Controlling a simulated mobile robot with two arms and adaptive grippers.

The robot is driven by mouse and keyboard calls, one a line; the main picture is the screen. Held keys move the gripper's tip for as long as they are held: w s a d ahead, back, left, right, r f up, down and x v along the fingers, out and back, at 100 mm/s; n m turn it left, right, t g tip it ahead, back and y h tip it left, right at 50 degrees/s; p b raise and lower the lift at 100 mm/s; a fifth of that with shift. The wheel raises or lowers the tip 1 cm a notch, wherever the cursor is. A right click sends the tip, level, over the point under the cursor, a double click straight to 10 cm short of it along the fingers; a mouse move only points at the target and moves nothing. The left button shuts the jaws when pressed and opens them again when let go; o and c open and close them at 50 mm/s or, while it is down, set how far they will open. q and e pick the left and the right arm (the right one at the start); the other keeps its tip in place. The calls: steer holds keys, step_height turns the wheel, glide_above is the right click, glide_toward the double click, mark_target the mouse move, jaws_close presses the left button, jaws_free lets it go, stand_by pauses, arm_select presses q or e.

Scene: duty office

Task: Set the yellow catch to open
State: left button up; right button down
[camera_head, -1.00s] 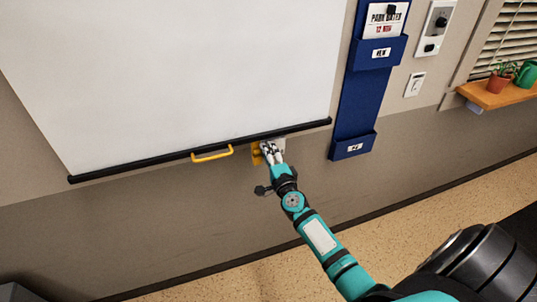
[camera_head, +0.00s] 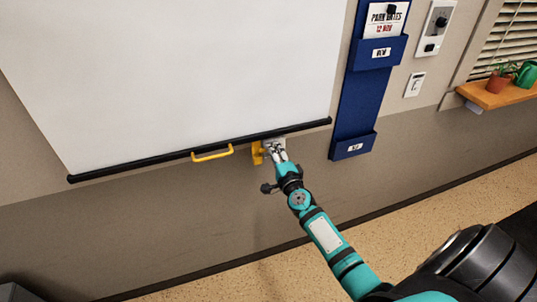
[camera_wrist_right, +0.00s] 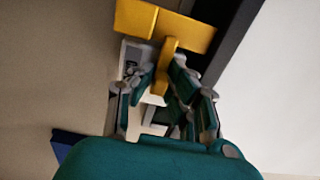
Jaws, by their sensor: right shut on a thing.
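The yellow catch (camera_head: 257,154) sits on a grey wall plate (camera_head: 273,143) just under the black lower bar of the white screen. In the right wrist view the catch (camera_wrist_right: 190,30) shows as a wide yellow block with a narrow yellow tab. My right gripper (camera_head: 275,150) is at the catch, just to its right in the head view. In the wrist view its fingers (camera_wrist_right: 160,83) are shut with the yellow tab between them. The fingers hide part of the catch and of the plate. My left gripper is not in view.
A yellow pull handle (camera_head: 212,154) hangs from the black bar (camera_head: 130,165), left of the catch. A blue wall pocket rack (camera_head: 355,110) is to the right. A wooden shelf (camera_head: 500,94) holds a plant and a green watering can. The wall below the screen is clear.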

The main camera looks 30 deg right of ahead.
steer(key=shift+s+d+f, duration=0.1)
steer(key=shift+s+d, duration=0.15)
steer(key=shift+d, duration=0.65)
steer(key=c, duration=1.3)
jaws_free()
steer(key=shift+d, duration=0.1)
steer(key=shift+c, duration=0.2)
steer(key=shift+s, duration=0.1)
steer(key=v, duration=1.2)
